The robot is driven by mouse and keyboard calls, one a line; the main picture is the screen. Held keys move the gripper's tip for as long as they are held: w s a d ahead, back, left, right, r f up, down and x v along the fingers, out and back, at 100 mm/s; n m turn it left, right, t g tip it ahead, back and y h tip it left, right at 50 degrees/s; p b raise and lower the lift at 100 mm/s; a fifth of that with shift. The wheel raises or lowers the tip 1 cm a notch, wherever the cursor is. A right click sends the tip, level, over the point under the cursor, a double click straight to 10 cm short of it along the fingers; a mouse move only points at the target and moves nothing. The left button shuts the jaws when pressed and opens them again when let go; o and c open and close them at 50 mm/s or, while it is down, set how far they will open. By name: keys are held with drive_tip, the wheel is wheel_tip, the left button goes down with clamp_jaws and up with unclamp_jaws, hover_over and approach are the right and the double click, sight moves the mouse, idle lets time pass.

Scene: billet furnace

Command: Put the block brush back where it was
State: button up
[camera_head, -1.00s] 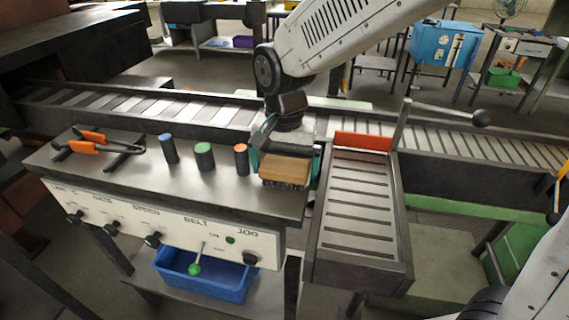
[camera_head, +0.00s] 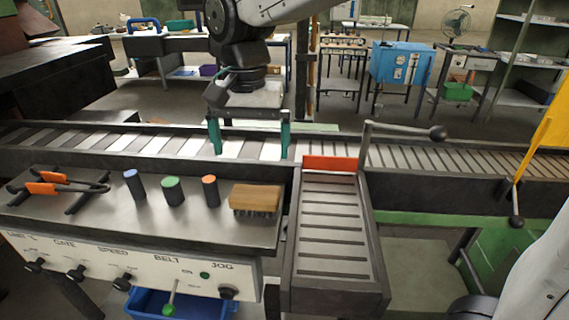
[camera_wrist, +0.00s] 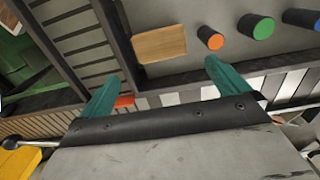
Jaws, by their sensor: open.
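The block brush (camera_head: 256,198) has a wooden back and dark bristles. It rests bristles down on the right end of the metal bench top (camera_head: 150,218), right of the orange-topped cylinder. The wrist view shows its wooden back (camera_wrist: 159,43) from above, apart from the fingers. My gripper (camera_head: 249,150) is open and empty, with teal fingers pointing down, above and behind the brush, over the roller conveyor. In the wrist view my gripper (camera_wrist: 160,78) has its fingers spread wide with nothing between them.
Blue-topped (camera_head: 134,185), green-topped (camera_head: 173,191) and orange-topped (camera_head: 210,191) cylinders stand left of the brush. Orange-handled tongs (camera_head: 58,187) lie at far left. A side roller chute (camera_head: 332,235) with an orange stop (camera_head: 331,163) and lever (camera_head: 405,131) adjoins on the right.

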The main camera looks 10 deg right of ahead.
drive_tip(key=s+d+r+n, duration=0.1)
drive_tip(key=s+d, duration=0.6)
drive_tip(key=d, duration=0.5)
drive_tip(key=s+d+f+n+t, duration=0.1)
drive_tip(key=s+d+f+n, duration=0.2)
drive_tip(key=s+d, duration=0.5)
drive_tip(key=s+f, duration=0.1)
drive_tip(key=s, duration=0.3)
drive_tip(key=shift+s+d+f, duration=0.3)
drive_tip(key=shift+d+f, duration=0.05)
drive_tip(key=shift+d, duration=0.05)
